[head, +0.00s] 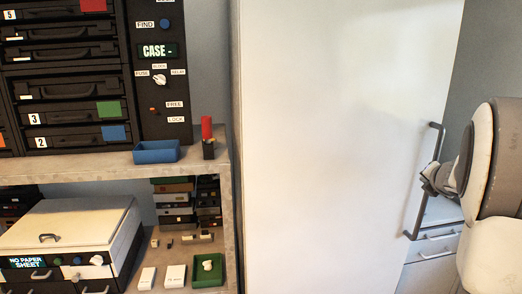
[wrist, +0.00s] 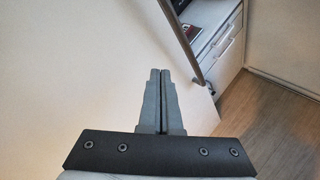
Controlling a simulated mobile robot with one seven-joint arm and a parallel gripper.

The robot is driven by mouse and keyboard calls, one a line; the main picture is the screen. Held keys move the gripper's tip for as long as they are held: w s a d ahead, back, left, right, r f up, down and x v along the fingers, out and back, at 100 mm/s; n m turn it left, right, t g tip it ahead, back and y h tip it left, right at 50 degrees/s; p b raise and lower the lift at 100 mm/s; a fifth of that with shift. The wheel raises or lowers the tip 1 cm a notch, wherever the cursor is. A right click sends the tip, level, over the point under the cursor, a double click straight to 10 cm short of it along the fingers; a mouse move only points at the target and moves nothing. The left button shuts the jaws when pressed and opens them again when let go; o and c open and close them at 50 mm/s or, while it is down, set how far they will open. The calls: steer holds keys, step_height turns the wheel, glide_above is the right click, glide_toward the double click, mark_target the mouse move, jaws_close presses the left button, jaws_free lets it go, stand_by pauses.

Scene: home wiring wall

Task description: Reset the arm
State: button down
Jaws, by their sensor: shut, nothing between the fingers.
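My gripper (wrist: 160,73) shows in the wrist view with its two fingers together, shut and empty. In the head view my arm is at the right edge, and its end is close to the long grey handle (head: 409,234) of a large white door (head: 320,150). In the wrist view the handle (wrist: 180,35) runs just beyond and to the right of the fingertips.
A shelf (head: 110,170) at the left holds a cabinet of black cases (head: 75,95), a blue tray (head: 156,152) and a small red item (head: 207,128). Below are a white-lidded machine (head: 65,225) and a green tray (head: 208,271). Drawers (head: 432,248) stand behind the handle.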

steer(key=s+a+r+m+g+h, duration=0.15)
steer(key=s+a+r+m, duration=0.35)
steer(key=s+a+m, duration=0.75)
steer(key=s+a+f+m+g+y, duration=0.2)
steer(key=s+a+f+m+y, duration=0.1)
steer(key=s+a, duration=0.6)
steer(key=s+a+f+m+g+y, duration=0.2)
steer(key=s+a+f+m, duration=0.4)
steer(key=a, duration=0.6)
steer(key=s+m+y, duration=0.1)
steer(key=s+m, duration=0.1)
steer(key=s, duration=0.1)
steer(key=shift+s+g, duration=0.25)
steer(key=shift+g, duration=0.1)
steer(key=shift+m+y, duration=0.25)
